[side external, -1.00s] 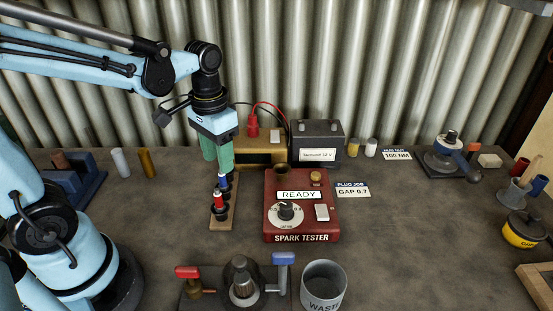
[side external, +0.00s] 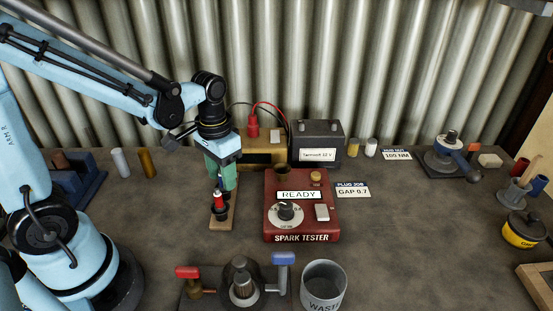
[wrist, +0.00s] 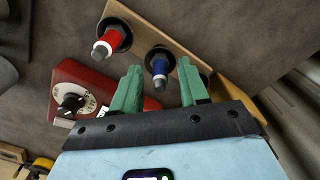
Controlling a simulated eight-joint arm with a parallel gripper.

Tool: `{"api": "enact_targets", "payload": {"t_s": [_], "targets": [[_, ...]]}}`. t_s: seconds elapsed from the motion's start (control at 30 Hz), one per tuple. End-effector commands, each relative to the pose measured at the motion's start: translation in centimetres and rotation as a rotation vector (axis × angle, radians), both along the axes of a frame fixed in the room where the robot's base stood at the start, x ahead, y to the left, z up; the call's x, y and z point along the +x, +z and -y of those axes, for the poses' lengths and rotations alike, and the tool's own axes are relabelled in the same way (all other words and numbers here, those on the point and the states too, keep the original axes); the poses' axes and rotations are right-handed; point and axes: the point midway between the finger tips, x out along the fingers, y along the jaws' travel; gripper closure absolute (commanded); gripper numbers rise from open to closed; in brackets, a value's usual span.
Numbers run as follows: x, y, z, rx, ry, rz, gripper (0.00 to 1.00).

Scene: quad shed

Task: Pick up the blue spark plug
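The blue spark plug (wrist: 159,68) stands in a wooden strip (wrist: 176,42), which also shows in the side view (side external: 222,222). The red spark plug (wrist: 108,42) stands in the same strip, and shows in the side view (side external: 219,200) in front of my fingers. My gripper (wrist: 159,80) is open, with its green fingers apart on either side of the blue plug in the wrist view; no contact shows. In the side view my gripper (side external: 223,183) points down over the far part of the strip and hides the blue plug.
The red spark tester (side external: 300,215) stands close to the right of the strip. A brass-coloured box (side external: 262,150) and a dark battery (side external: 318,145) stand behind. A fixture with red and blue handles (side external: 240,282) and a waste bin (side external: 323,287) stand in front.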

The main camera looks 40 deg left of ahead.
Motion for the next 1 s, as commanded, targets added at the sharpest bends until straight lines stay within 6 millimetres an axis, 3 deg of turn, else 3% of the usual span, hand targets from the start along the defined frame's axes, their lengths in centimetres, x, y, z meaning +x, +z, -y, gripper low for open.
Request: {"api": "enact_targets", "payload": {"t_s": [0.03,0.27,0.73,1.0], "targets": [[0.0,0.0,0.0,0.000,0.000,0.000,0.65],[0.0,0.0,0.0,0.000,0.000,0.000,1.00],[0.0,0.3,0.0,0.000,0.000,0.000,1.00],[0.0,2.3,0.0,0.000,0.000,0.000,1.00]]}}
